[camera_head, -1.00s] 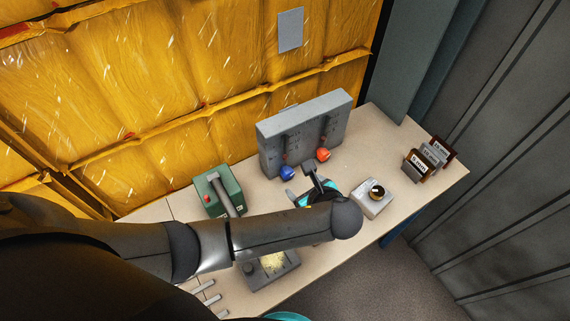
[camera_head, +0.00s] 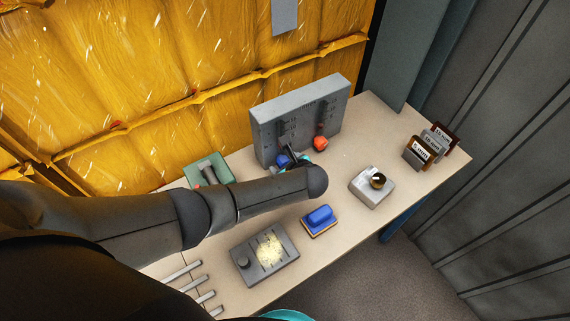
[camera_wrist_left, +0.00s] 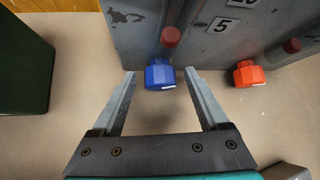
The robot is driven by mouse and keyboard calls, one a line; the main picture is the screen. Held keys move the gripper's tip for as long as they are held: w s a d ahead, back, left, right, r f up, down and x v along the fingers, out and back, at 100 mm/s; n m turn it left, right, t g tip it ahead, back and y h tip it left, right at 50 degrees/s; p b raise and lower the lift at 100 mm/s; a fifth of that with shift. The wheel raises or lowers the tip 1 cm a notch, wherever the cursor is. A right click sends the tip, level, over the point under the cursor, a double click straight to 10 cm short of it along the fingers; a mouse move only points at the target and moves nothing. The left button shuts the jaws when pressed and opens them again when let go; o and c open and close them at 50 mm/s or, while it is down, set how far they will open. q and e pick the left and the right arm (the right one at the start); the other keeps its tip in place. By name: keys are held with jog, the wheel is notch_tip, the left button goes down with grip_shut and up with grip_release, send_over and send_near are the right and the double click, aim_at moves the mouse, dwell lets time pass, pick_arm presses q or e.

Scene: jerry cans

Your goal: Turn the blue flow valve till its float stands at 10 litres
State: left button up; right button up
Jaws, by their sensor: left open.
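The blue flow valve (camera_wrist_left: 160,74) is a faceted knob low on the front of the grey flow panel (camera_wrist_left: 135,35). It also shows partly in the head view (camera_head: 283,160). In the left wrist view my left gripper (camera_wrist_left: 158,82) is open, with one finger on each side of the blue valve and clear gaps to it. A red cylinder (camera_wrist_left: 171,37), perhaps the float, sits above the valve near a plate marked 5. The float's exact reading cannot be told. My right gripper is not in view.
An orange-red valve (camera_wrist_left: 248,74) sits to the right on the same panel. A green device (camera_head: 208,168) stands left of it. A white block with a round fitting (camera_head: 371,187), a blue-handled block (camera_head: 320,217), a grey box (camera_head: 243,263) and several labelled cards (camera_head: 420,154) are on the table.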

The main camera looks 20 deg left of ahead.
pick_arm(q)
grip_shut()
dwell(0.8)
